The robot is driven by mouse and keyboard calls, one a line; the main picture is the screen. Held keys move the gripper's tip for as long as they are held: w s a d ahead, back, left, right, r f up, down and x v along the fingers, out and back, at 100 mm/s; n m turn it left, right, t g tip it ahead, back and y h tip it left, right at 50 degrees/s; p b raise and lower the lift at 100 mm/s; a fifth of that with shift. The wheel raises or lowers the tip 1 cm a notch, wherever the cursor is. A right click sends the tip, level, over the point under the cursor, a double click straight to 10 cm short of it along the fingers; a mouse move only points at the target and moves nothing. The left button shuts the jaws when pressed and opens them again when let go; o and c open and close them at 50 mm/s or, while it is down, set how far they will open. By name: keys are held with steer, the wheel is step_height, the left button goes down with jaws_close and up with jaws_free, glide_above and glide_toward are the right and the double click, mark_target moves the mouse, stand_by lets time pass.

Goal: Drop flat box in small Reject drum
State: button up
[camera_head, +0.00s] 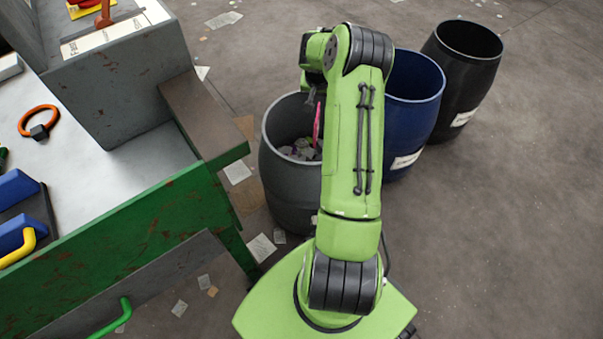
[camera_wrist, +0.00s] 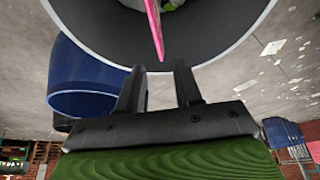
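The flat box is bright pink and thin, seen nearly edge-on. In the head view the flat box (camera_head: 317,124) stands upright in the mouth of the nearest dark grey drum (camera_head: 283,190). In the wrist view the flat box (camera_wrist: 154,22) is just beyond my fingertips, over the open drum (camera_wrist: 88,32), with visible gaps to both fingers. My gripper (camera_wrist: 158,66) is open, its two fingers apart. In the head view my gripper (camera_head: 311,97) is over the drum's mouth, partly hidden by my arm. I cannot read which drum is marked Reject.
A blue drum (camera_head: 416,100) and a black drum (camera_head: 465,60) stand in a row behind the grey one. Grey scraps (camera_head: 300,150) lie inside the grey drum. The green-framed belt (camera_head: 150,235) is at left. Open floor lies to the right.

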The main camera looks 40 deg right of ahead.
steer(key=shift+o, duration=0.6)
steer(key=shift+r, duration=0.1)
steer(key=p+v, duration=0.4)
steer(key=v, duration=1.1)
steer(key=shift+a+r+p, duration=0.2)
steer(key=shift+r+p, duration=0.05)
steer(key=shift+p, duration=0.15)
steer(key=shift+s, duration=0.1)
